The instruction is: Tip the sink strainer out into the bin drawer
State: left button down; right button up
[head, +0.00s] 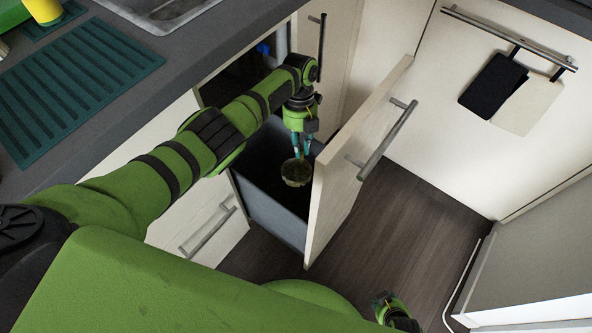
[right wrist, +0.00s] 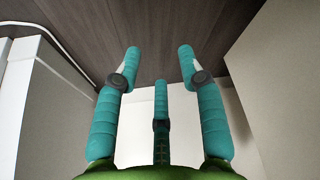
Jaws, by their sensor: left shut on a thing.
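The bin drawer (head: 272,214) is pulled out from the cabinet, with a dark grey bin inside and a pale front panel (head: 340,165). My left gripper (head: 300,150) points down over the drawer opening, close to the front panel. It is shut on the round sink strainer (head: 297,172), which hangs below the fingertips above the bin. I cannot tell what is in the strainer or exactly how it is tilted. My right gripper (right wrist: 158,75) is open and empty, with its fingers spread over the dark floor. In the head view only a small part of it shows at the bottom.
The sink (head: 165,12) and a ribbed teal mat (head: 75,88) are on the grey worktop at upper left. A yellow item (head: 44,10) stands at the corner. Dark and pale towels (head: 493,86) hang on a rail. The wooden floor (head: 410,235) right of the drawer is clear.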

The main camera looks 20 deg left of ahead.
pick_arm(q)
jog(key=shift+s+r+t+p, duration=0.25)
jog(key=shift+r+t+p, duration=0.25)
jog(key=shift+p, duration=1.5)
jog(key=shift+s+r+t+p, duration=0.25)
jog(key=shift+r+t+p, duration=0.1)
jog(key=shift+p, duration=1.15)
pick_arm(e)
jog(key=s+d+r+g, duration=0.1)
jog(key=s+g, duration=0.1)
jog(key=s, duration=1.1)
jog(key=shift+s+d+r+g, duration=0.25)
jog(key=shift+s+r+g, duration=0.05)
jog(key=shift+r, duration=0.1)
pick_arm(q)
jog(key=shift+d, duration=0.1)
